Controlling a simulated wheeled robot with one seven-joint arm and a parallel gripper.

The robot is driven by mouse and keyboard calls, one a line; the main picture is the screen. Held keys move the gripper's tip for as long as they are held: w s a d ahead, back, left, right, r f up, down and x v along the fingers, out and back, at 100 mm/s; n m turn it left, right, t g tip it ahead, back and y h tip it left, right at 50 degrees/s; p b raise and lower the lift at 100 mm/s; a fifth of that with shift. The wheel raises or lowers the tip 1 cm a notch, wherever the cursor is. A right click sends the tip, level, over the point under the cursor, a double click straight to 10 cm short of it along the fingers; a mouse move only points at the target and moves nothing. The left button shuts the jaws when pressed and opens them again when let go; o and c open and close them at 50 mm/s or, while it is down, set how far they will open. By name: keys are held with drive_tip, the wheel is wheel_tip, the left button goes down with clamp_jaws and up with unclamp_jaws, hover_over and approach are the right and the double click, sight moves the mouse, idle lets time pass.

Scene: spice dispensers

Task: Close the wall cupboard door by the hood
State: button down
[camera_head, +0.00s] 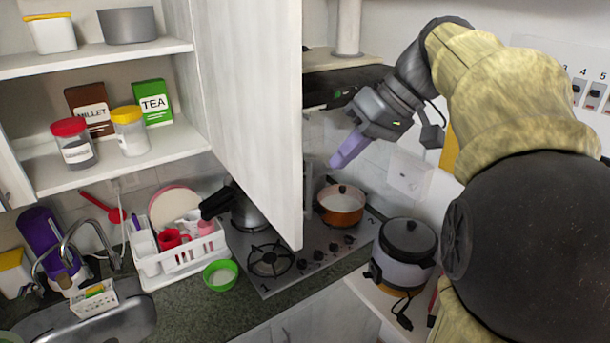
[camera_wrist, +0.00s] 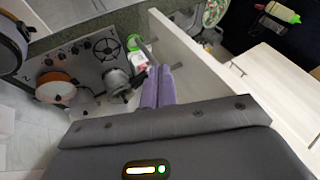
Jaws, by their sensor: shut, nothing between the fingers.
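The white wall cupboard door (camera_head: 250,100) by the hood stands wide open in the head view, sticking out from the cupboard with its inner face showing. It also shows in the wrist view (camera_wrist: 195,62) as a pale panel just right of my fingers. My gripper (camera_head: 340,160) is to the right of the door, on its outer, hood side. Its purple fingers also show in the wrist view (camera_wrist: 158,85), shut together and empty. They are close to the door; I cannot tell if they touch it. The door's outer face is hidden in the head view.
The open cupboard shelf (camera_head: 120,165) holds jars, a millet box and a tea box. Below are a dish rack (camera_head: 180,255), a hob (camera_head: 300,255) with an orange pot (camera_head: 341,207), and a rice cooker (camera_head: 405,250). The hood (camera_head: 340,60) is behind the door.

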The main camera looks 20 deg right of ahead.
sight(307, 192)
drive_tip(key=p+x, duration=0.2)
drive_tip(key=x, duration=0.7)
drive_tip(key=shift+a+f, duration=0.1)
drive_tip(key=shift+a, duration=0.1)
idle(0.3)
drive_tip(key=shift+a, duration=0.15)
